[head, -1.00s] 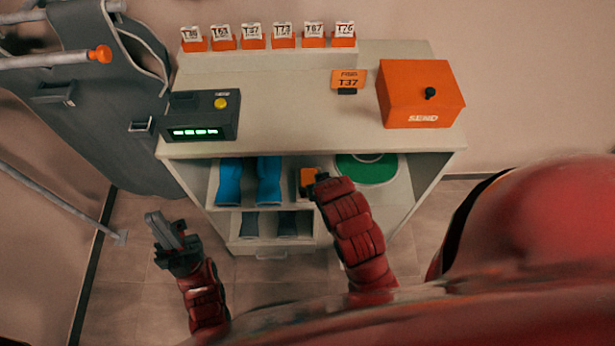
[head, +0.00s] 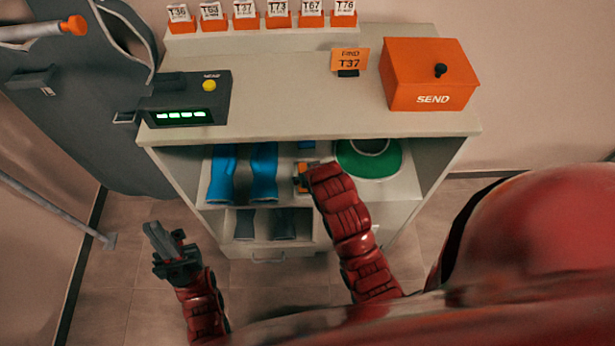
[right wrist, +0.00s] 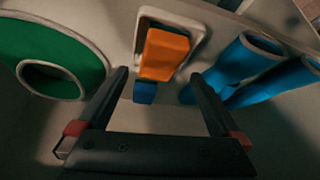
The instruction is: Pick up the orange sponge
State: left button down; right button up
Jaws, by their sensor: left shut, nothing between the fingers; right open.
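The orange sponge (right wrist: 164,54) lies in a shallow pale tray (right wrist: 194,48) in the right wrist view. My right gripper (right wrist: 160,74) is open, its fingertips either side of the sponge's near end in the picture; I cannot tell whether the sponge is between them in depth. In the head view the right gripper (head: 301,178) reaches into the cabinet's upper shelf, and only a bit of orange shows beside it; the arm hides the rest. My left gripper (head: 163,238) is shut and empty, out in front of the cabinet at the left.
Blue boots (head: 263,172) stand on the shelf left of the right gripper; a green ring (head: 384,160) lies right. A small blue block (right wrist: 145,92) is by the sponge. The cabinet top (head: 290,100) overhangs the shelf and carries an orange SEND box (head: 415,85).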

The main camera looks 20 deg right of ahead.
jog(key=shift+p+x, duration=0.35)
jog(key=shift+x, duration=2.05)
jog(key=shift+r, duration=0.1)
jog(key=c, duration=1.2)
jog(key=shift+w+r, duration=0.1)
jog(key=shift+r, duration=0.85)
jog(key=shift+r+b, duration=0.4)
jog(key=shift+r, duration=0.35)
jog(key=s+a+r+p, duration=0.1)
jog(key=s+a+p, duration=0.1)
jog(key=s, duration=0.5)
jog(key=s+a+r+p, duration=0.1)
jog(key=s+a, duration=0.1)
jog(key=s, duration=0.5)
jog(key=shift+s+p, duration=0.35)
jog(key=shift+s+a+f, duration=0.15)
jog(key=shift+s+a, duration=0.05)
jog(key=shift+s, duration=0.15)
